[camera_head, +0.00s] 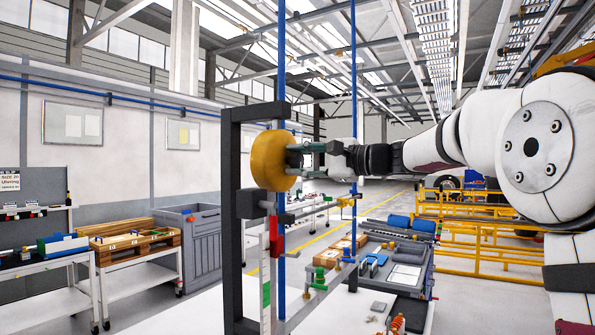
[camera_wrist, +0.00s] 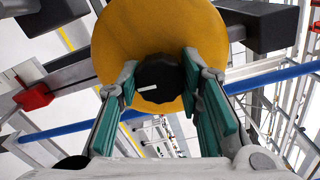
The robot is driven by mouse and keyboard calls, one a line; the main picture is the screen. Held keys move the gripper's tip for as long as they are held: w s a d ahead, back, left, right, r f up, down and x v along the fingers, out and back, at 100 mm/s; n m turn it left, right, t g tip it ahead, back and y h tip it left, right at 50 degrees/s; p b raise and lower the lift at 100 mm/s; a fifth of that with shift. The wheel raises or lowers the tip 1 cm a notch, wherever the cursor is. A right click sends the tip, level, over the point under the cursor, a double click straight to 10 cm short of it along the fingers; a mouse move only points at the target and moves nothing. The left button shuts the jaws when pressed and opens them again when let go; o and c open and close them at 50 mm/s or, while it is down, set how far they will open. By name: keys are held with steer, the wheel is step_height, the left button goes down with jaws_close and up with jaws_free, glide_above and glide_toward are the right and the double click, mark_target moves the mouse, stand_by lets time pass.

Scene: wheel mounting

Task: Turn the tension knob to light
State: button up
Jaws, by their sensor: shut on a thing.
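The tension knob (camera_wrist: 160,78) is black with a short white mark, in front of a round yellow disc (camera_wrist: 135,30) in the wrist view. The white mark points to the lower left. The yellow disc also shows in the head view (camera_head: 268,161), fixed to a dark upright frame (camera_head: 232,220). My gripper (camera_wrist: 161,76) has its teal-padded fingers on either side of the knob and is shut on it.
Below the disc, the frame carries a red block (camera_head: 276,236) and a white strip with a green band (camera_head: 266,294). Blue vertical rods (camera_head: 282,60) stand close by. A bench with trays and tools (camera_head: 405,275) lies to the lower right. Yellow rails (camera_head: 480,238) stand behind.

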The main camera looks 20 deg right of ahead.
steer(key=shift+n+b, duration=0.35)
steer(key=shift+n, duration=0.05)
steer(key=o, duration=1.2)
steer(key=shift+s, duration=0.1)
steer(key=v, duration=1.2)
steer(key=shift+a, duration=0.1)
